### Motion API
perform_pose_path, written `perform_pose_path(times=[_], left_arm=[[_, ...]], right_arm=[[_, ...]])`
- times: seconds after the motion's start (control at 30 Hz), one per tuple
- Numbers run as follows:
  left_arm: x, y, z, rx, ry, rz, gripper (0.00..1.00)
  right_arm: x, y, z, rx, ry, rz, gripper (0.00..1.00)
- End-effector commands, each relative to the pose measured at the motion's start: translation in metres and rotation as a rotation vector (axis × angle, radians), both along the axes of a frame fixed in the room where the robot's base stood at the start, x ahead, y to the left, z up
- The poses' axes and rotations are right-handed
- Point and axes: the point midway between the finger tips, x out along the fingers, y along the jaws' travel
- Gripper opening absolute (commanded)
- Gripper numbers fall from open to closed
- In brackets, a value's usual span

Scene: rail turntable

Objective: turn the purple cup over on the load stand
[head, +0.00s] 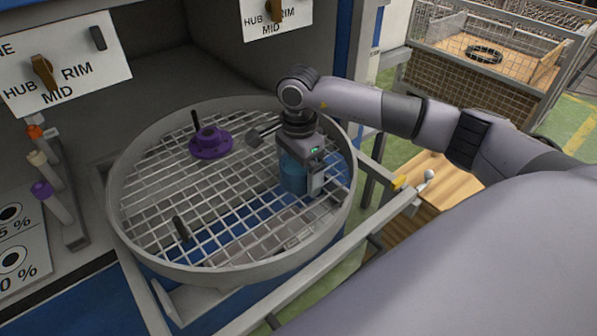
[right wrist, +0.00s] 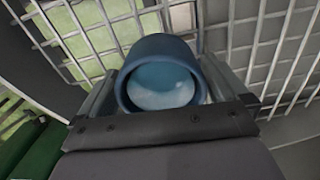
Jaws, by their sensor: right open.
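I see no thing that is clearly a purple cup. A purple flanged piece with a raised centre (head: 210,142) sits on the round wire-grid turntable (head: 128,222), in its far left part. A blue cup (head: 293,176) stands on the grid at the right, its round opening facing the camera in the right wrist view (right wrist: 160,88). My right gripper (head: 303,172) is over the blue cup, its open fingers on either side; whether they touch it I cannot tell. I cannot tell which thing is the load stand. My left gripper is not in view.
Dark pegs (head: 181,228) stand up from the turntable. A rack with orange-, cream- and purple-topped vials (head: 52,200) stands at the left. Panels marked HUB, RIM and MID (head: 72,62) hang behind. A wooden surface (head: 440,185) is at the right, beyond a rail. The grid's front left is mostly clear.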

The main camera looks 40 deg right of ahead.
Motion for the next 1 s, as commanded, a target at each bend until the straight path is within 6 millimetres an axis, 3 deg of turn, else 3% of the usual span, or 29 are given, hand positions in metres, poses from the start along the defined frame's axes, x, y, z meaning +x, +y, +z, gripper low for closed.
perform_pose_path(times=[0.1,0.13,0.27,0.73,0.87,1.0], left_arm=[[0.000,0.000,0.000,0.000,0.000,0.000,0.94],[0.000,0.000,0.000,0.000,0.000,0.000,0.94],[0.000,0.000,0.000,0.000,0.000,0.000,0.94],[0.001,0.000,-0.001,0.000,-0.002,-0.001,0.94],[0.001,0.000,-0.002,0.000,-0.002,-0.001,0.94],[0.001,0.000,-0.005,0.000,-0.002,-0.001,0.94]], right_arm=[[0.000,0.000,0.000,0.000,0.000,0.000,1.00],[0.000,0.000,0.000,0.000,0.000,0.000,0.94],[0.000,0.000,0.000,0.000,-0.001,0.000,0.51],[0.001,0.000,0.012,0.001,-0.005,0.000,0.50],[0.002,0.000,0.030,0.001,-0.007,0.001,0.50],[0.002,0.000,0.064,0.000,-0.010,0.001,0.50]])
